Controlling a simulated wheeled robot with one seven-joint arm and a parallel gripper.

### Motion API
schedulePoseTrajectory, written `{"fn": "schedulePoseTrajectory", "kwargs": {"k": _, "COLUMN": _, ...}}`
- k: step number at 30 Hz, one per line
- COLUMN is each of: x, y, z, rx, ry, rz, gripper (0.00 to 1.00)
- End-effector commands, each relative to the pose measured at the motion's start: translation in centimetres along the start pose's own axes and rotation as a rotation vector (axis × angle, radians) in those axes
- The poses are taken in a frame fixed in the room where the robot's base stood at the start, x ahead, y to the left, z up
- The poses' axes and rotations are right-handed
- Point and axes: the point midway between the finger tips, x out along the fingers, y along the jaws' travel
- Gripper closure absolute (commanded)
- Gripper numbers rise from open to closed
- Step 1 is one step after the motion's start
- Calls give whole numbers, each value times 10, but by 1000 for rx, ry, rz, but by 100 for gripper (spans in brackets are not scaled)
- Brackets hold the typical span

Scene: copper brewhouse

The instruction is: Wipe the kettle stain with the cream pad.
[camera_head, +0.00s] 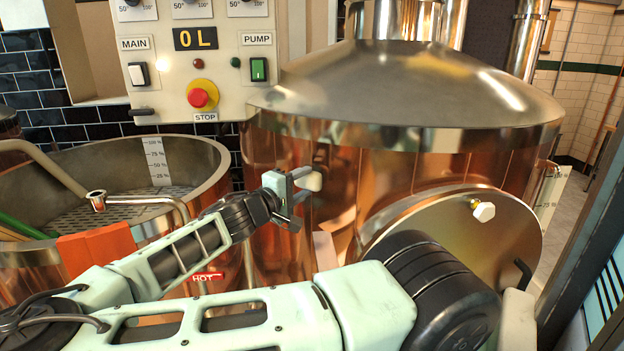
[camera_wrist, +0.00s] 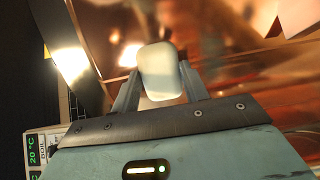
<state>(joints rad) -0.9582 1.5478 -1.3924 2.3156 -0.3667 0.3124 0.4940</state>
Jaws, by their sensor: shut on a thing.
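My gripper (camera_head: 297,188) is shut on a small cream pad (camera_head: 313,180). The pad also shows between the fingers in the wrist view (camera_wrist: 160,72). The gripper is in front of the copper kettle (camera_head: 345,170), near the left part of its curved wall. I cannot tell whether the pad touches the wall. A pale patch (camera_head: 325,250) shows on the copper below and to the right of the gripper. I cannot tell whether it is the stain or a reflection. No clear stain shows otherwise; my arm covers part of the lower wall.
An open copper vessel (camera_head: 205,165) with a measuring scale stands at left. A control panel (camera_head: 225,60) with a red stop button (camera_head: 199,95) hangs above it. A round hatch (camera_head: 480,225) with a pale knob is on the kettle's right side. A red HOT label (camera_head: 205,277) is below.

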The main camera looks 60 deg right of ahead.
Motion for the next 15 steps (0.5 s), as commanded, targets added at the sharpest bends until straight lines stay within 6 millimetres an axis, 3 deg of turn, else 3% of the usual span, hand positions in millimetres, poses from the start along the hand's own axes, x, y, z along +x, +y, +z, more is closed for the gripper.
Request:
{"fn": "schedulePoseTrajectory", "kwargs": {"k": 9, "x": 0, "y": -2, "z": 0, "rx": 0, "ry": 0, "rz": 0, "gripper": 94}}
{"fn": "schedulePoseTrajectory", "kwargs": {"k": 15, "x": 1, "y": -22, "z": 0, "rx": -1, "ry": 0, "rz": 0, "gripper": 94}}
